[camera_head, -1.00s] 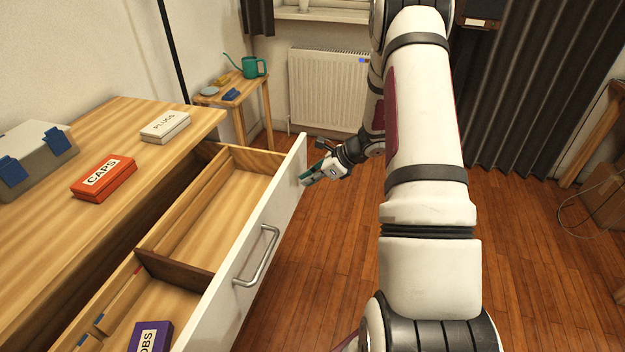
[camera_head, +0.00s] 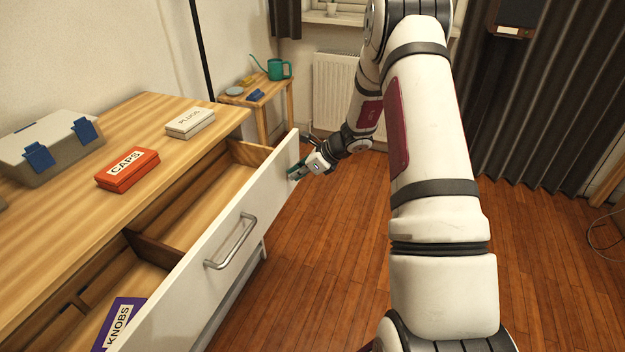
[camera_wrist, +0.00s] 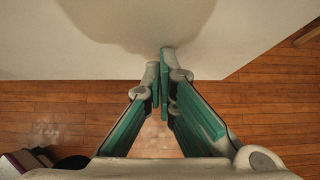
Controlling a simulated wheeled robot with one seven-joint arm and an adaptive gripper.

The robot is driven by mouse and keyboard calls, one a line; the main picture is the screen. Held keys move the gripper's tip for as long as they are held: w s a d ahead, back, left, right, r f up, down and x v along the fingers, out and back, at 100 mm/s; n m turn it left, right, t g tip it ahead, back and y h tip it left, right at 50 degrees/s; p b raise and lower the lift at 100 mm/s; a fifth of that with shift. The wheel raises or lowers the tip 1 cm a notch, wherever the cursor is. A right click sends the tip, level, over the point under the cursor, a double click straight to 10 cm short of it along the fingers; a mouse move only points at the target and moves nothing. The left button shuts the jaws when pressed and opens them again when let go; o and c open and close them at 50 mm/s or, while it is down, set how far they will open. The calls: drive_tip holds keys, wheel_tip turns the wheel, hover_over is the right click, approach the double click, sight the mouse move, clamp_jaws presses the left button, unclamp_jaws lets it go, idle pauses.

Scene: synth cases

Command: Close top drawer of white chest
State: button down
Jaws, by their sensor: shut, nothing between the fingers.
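The chest's top drawer (camera_head: 205,265) has a white front and stands partly open, pulled out from under the wooden top (camera_head: 60,235). A metal bar handle (camera_head: 232,243) is on its front. My gripper (camera_head: 294,175) is at the far end of the drawer front, beside its outer face. In the wrist view my gripper's green fingers (camera_wrist: 160,85) are shut and empty, with their tips at the white drawer front (camera_wrist: 130,45). They look to be touching it or very close. A purple KNOBS box (camera_head: 120,325) lies in the drawer's near compartment; the far compartment looks empty.
On the chest top are a red CAPS box (camera_head: 127,170), a white PLUGS box (camera_head: 190,122) and a grey case (camera_head: 50,148) with blue latches. A small side table (camera_head: 258,100) with a green watering can (camera_head: 278,69) stands behind. The wooden floor (camera_head: 320,270) in front is clear.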

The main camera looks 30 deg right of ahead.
drive_tip(key=w+a, duration=0.3)
drive_tip(key=w, duration=0.2)
drive_tip(key=w+a+b, duration=0.1)
drive_tip(key=w+a, duration=0.3)
drive_tip(key=w, duration=0.1)
drive_tip(key=w+a, duration=0.3)
drive_tip(key=w, duration=0.1)
drive_tip(key=shift+w+a, duration=0.4)
drive_tip(key=shift+w+a+r+b, duration=0.1)
drive_tip(key=shift+w+a+b, duration=0.2)
drive_tip(key=shift+w, duration=0.1)
drive_tip(key=shift+w+a, duration=0.1)
